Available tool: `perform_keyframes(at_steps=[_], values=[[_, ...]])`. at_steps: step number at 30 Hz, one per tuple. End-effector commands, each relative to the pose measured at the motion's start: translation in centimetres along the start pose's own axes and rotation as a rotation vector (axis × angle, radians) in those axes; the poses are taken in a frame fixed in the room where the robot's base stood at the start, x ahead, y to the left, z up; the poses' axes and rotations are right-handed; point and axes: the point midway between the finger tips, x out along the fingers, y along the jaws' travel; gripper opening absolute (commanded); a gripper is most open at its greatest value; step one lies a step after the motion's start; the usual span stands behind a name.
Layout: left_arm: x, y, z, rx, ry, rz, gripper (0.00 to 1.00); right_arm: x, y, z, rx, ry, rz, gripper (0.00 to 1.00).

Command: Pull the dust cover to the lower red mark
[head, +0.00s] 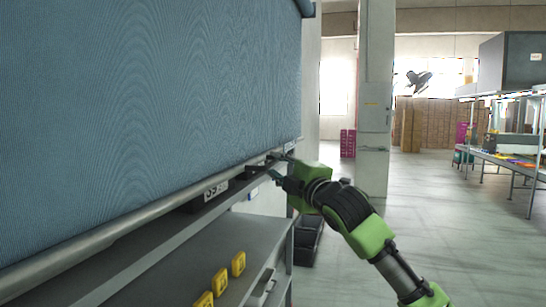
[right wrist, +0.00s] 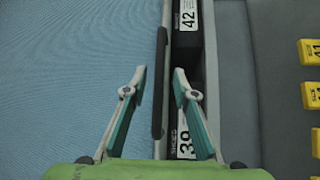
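The blue dust cover (head: 150,100) hangs down over the rack at the left of the head view, with a grey rail (head: 130,220) along its lower edge. It also fills the left of the right wrist view (right wrist: 60,80). My right gripper (head: 274,167) is at the right part of this rail. In the right wrist view, my right gripper (right wrist: 160,72) is open, with one finger on each side of a dark handle (right wrist: 159,85); gaps show on both sides. No red mark is visible. My left gripper is in neither view.
A shelf edge with a size label (head: 215,190) runs just below the rail. Yellow number tags (head: 238,263) stand on the grey shelf lower down. A pillar (head: 375,100) and a table (head: 510,162) stand farther back; the floor at the right is open.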

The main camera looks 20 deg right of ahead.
Motion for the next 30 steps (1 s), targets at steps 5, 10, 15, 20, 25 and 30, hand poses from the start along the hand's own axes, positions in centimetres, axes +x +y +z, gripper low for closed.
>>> perform_keyframes(at_steps=[5,10,15,20,25,30], values=[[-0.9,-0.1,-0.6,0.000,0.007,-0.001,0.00,1.9,0.1,0.0,0.002,0.000,-0.001,0.26],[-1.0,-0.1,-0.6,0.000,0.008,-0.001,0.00,2.5,0.0,0.0,0.001,0.000,0.000,0.26],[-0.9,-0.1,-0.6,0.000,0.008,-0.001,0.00,2.5,-0.1,0.0,0.001,0.000,0.000,0.26],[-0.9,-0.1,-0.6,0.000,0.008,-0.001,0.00,2.5,0.0,0.0,0.001,0.000,0.000,0.00],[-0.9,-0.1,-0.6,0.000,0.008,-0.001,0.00,2.5,0.0,0.0,0.001,0.000,0.001,0.00],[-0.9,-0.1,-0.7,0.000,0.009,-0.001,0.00,2.8,-0.7,0.2,0.002,0.000,-0.001,0.00]])
